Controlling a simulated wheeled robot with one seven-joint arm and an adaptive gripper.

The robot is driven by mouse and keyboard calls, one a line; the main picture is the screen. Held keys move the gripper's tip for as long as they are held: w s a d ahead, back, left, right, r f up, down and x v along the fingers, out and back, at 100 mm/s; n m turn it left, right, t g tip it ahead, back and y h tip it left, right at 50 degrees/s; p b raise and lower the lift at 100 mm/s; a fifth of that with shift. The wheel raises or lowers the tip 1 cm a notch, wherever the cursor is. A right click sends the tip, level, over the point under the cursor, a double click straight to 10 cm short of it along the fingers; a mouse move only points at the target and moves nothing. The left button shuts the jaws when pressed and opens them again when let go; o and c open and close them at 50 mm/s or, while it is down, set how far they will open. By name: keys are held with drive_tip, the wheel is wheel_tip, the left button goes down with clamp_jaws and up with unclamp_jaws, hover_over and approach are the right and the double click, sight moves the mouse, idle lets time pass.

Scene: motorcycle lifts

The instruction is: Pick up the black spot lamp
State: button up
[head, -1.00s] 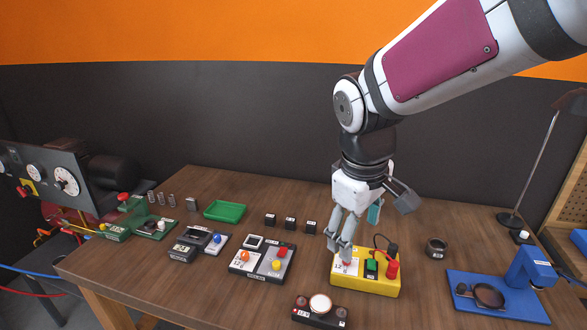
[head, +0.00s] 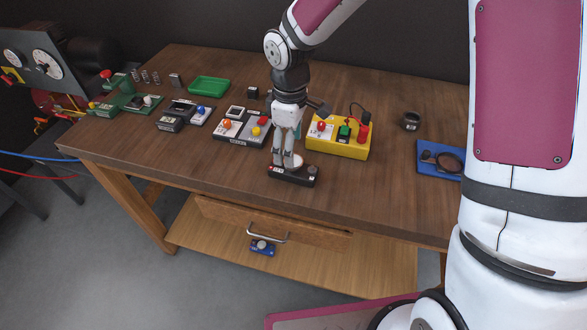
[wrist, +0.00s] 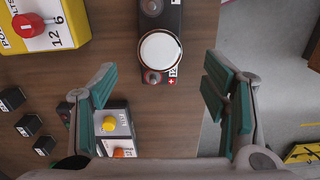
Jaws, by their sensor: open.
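The black spot lamp appears to be the low black unit (head: 300,179) with a round white lens, near the front edge of the table. In the wrist view the lamp (wrist: 160,50) lies at upper middle, with its lens facing up and a small 12 label beside it. My gripper (head: 285,163) is over its left part in the head view and hides some of it. In the wrist view my gripper (wrist: 158,88) is open, with a wide empty gap between its green-padded fingers. The lamp lies beyond the fingertips; whether they touch it is unclear.
A yellow box (head: 338,149) with a red knob stands behind and right of the lamp. A panel with coloured buttons (head: 240,130) is to the left. A blue stand (head: 430,168) is farther right. The table's front edge is close, with a drawer (head: 270,222) below.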

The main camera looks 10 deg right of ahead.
wheel_tip(320, 180, down, 2)
drive_tip(key=shift+f, duration=0.15)
drive_tip(key=f, duration=0.1)
drive_tip(key=f+p, duration=0.1)
drive_tip(key=f, duration=0.1)
drive_tip(key=shift+s+d+f, duration=0.25)
drive_tip(key=shift+d+f, duration=0.05)
drive_tip(key=shift+f, duration=0.1)
drive_tip(key=shift+w+f, duration=0.1)
drive_tip(key=shift+f, duration=0.55)
drive_tip(key=shift+c, duration=0.5)
drive_tip(key=c, duration=1.4)
clamp_jaws()
drive_tip(key=shift+r, duration=0.2)
